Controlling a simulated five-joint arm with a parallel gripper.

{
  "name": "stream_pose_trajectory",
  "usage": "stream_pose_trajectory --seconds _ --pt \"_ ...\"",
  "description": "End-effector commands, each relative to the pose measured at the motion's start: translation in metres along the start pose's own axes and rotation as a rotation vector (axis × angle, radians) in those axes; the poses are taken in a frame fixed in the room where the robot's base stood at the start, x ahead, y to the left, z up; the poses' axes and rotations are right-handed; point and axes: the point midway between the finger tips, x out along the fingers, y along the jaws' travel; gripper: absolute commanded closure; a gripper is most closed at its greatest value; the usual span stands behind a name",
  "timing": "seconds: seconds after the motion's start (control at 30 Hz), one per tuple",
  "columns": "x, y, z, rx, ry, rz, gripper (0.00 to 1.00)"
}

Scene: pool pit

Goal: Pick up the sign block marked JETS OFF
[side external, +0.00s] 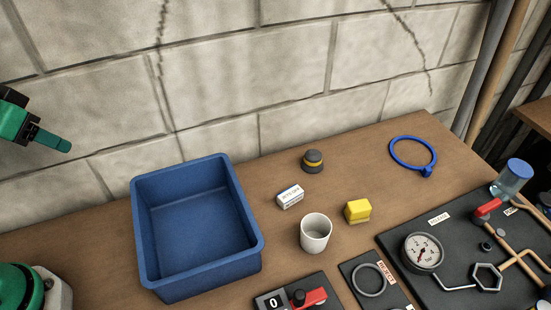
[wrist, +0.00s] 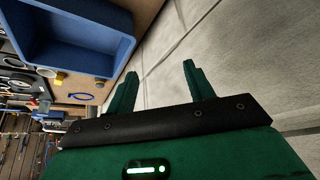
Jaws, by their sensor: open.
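A small white block with a dark blue edge and printed lettering (side external: 290,198) lies on the wooden bench, right of the blue bin; its words are too small to read. It looks like the sign block. My gripper (side external: 66,145) is at the upper left, high and well apart from the block, left of the bin. In the wrist view my gripper (wrist: 157,80) shows two green fingers spread apart with nothing between them. I cannot make out the sign block in the wrist view.
The blue bin (side external: 150,245) stands between my gripper and the block. Near the block are a white cup (side external: 316,239), a yellow block (side external: 358,211) and a dark knob with a yellow band (side external: 313,162). A blue ring (side external: 392,158) and gauge panel (side external: 455,285) lie right.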

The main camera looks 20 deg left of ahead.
Motion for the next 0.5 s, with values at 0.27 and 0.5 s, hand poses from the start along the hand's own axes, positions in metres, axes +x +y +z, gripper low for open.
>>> stream_pose_trajectory --seconds 0.27,0.5 --pt "0.002 0.012 -0.026 0.034 -0.037 0.021 0.47" --pt "0.01 0.035 -0.066 0.09 -0.092 0.051 0.47"
